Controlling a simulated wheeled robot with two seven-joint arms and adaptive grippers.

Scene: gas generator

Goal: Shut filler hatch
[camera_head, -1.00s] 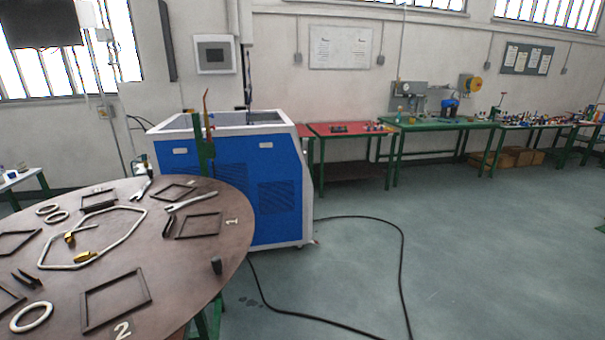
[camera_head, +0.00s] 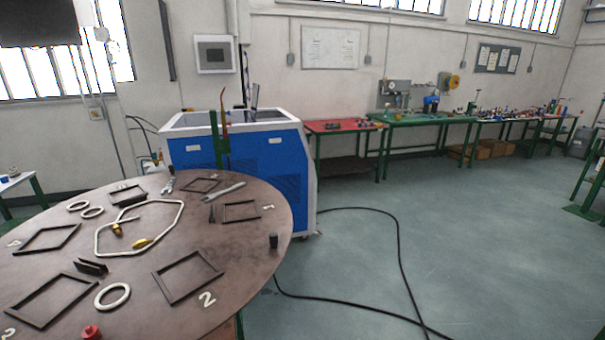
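The generator (camera_head: 240,160) is a blue cabinet with a white frame, standing behind the round table. Its top looks open or recessed, with a dark interior (camera_head: 225,118). I cannot make out a filler hatch or tell whether one is open. The near left part of the cabinet is partly hidden by the table and by a green post on it. Neither of my grippers is in view.
A round brown table (camera_head: 238,260) fills the lower left, with frames, white rings (camera_head: 112,296), a bent white tube and wrenches. A black cable (camera_head: 398,250) lies on the floor. Workbenches (camera_head: 425,120) line the back wall.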

